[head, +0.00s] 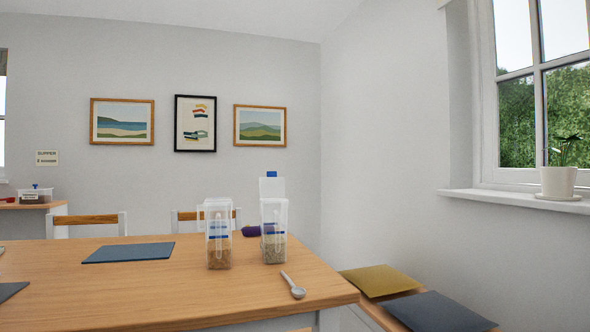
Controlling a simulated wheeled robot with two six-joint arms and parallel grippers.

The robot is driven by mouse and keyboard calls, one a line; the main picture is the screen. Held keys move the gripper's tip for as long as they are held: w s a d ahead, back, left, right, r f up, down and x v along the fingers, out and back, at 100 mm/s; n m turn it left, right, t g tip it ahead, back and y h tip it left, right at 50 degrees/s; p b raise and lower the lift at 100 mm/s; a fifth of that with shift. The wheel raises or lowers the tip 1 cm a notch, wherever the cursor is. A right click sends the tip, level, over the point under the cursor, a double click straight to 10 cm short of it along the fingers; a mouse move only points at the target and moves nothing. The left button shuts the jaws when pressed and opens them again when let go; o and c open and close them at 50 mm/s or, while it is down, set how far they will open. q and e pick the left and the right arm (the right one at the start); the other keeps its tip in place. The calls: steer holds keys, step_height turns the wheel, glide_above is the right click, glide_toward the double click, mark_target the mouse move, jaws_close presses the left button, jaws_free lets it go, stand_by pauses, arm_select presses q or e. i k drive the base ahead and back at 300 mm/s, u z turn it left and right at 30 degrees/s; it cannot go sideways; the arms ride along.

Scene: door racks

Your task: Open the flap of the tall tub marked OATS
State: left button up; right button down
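Two tall clear tubs stand upright on the wooden table. The left tub (218,255) holds brownish contents, and its top looks level, with no raised flap showing. The right tub (274,252) holds paler greyish contents. A clear flap (272,187) with a blue tab stands up above the right tub's top. Both have blue markings on the front, too small to read, so I cannot tell which is marked OATS. Neither of my grippers is in view.
A pale scoop (293,286) lies in front of the right tub. A blue mat (129,252) lies to the left on the table (160,295). Chairs stand beyond; a bench with cushions (378,281) is at right.

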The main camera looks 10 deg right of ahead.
mark_target(273, 211)
steer(key=z, duration=0.05)
steer(key=i, duration=0.95)
steer(key=u, duration=0.7)
